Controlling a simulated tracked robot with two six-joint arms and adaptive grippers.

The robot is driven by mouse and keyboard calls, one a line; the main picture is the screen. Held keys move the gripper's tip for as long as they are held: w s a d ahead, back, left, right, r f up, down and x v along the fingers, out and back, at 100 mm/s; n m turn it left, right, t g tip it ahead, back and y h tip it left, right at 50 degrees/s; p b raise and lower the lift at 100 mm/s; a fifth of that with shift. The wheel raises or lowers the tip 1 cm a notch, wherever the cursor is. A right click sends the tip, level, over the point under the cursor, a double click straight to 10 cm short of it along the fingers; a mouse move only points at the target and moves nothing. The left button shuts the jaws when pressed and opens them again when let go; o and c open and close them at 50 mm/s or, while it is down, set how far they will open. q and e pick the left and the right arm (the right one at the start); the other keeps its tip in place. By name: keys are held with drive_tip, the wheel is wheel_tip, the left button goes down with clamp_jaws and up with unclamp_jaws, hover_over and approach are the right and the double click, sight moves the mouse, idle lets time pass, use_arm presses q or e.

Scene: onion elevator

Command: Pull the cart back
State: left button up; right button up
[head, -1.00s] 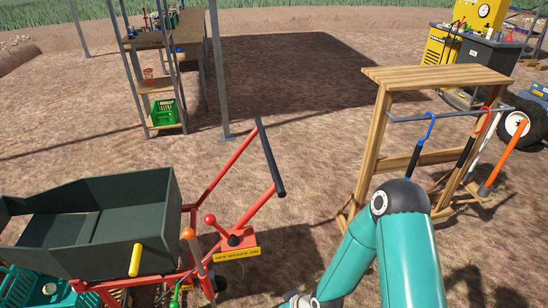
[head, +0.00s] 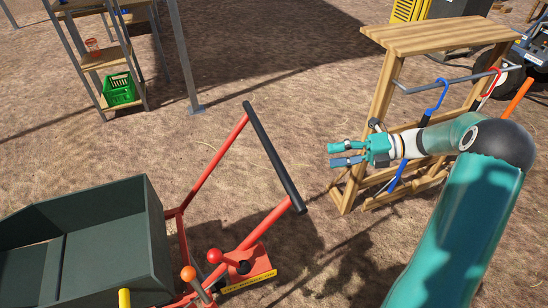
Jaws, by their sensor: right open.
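The cart has a dark green box (head: 110,240) at the lower left and a red frame (head: 212,170) reaching up to a black handle bar (head: 273,157). Red-knobbed and orange-knobbed levers (head: 215,256) stand on the frame beside the box. My right gripper (head: 332,155) is open and empty. In the picture it is to the right of the handle bar, apart from it, with its fingers pointing left toward it. My left gripper is not in view.
A wooden rack (head: 440,38) with hanging tools stands right behind my right arm. A metal shelf with a green crate (head: 119,89) stands at the upper left, near a grey post (head: 184,60). Bare dirt lies between the handle and the post.

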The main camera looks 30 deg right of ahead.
sight(278, 165)
drive_tip(key=p+x, duration=0.2)
drive_tip(key=x, duration=1.3)
drive_tip(key=shift+w+a+f+p, duration=0.1)
drive_tip(key=shift+a+p, duration=0.15)
drive_tip(key=shift+p, duration=0.05)
clamp_jaws()
